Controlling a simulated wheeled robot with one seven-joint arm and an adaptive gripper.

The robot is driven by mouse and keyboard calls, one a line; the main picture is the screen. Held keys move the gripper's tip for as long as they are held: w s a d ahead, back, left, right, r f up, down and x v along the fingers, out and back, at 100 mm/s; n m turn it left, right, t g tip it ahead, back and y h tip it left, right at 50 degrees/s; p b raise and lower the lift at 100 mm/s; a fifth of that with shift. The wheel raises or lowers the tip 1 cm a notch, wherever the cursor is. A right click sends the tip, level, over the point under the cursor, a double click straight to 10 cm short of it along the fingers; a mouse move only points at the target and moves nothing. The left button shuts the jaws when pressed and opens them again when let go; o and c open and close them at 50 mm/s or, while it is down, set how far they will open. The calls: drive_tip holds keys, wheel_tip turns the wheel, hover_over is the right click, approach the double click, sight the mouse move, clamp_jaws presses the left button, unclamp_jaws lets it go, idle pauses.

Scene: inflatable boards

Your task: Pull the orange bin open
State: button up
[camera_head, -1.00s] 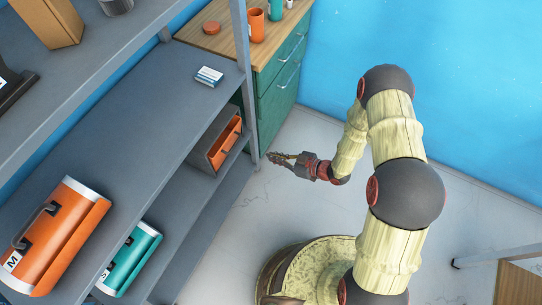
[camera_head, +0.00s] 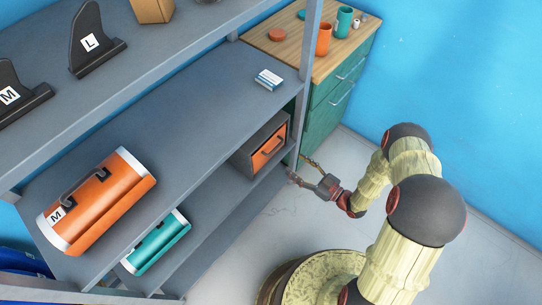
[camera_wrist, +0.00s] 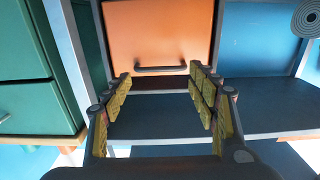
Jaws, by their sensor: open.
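The orange bin (camera_head: 268,150) sits in a grey housing on the lower shelf of the rack, near the rack's right post. Its front is flat and orange with a dark bar handle. In the wrist view the orange front (camera_wrist: 150,35) is straight ahead, with the handle (camera_wrist: 160,68) along its lower edge. My gripper (camera_head: 304,170) is open and empty, in front of the bin and to its right, apart from it in the head view. In the wrist view its fingers (camera_wrist: 160,95) are spread to either side of the handle, pointing at it. The bin appears closed.
A rack post (camera_head: 305,85) stands just right of the bin. A green drawer cabinet (camera_head: 335,105) with cups on top is behind it. An orange roll (camera_head: 95,203) and teal roll (camera_head: 157,243) lie on the shelves to the left. Floor before the rack is clear.

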drive_tip(key=o, duration=0.7)
drive_tip(key=b+x, duration=0.2)
drive_tip(key=x, duration=0.4)
drive_tip(key=shift+w+a, duration=0.1)
drive_tip(key=shift+a, duration=0.1)
drive_tip(key=o, duration=0.3)
drive_tip(key=shift+w+a, duration=0.45)
drive_tip(key=c, duration=0.3)
drive_tip(key=c, duration=2.3)
clamp_jaws()
drive_tip(key=shift+o, duration=0.5)
unclamp_jaws()
drive_tip(key=o, duration=2.5)
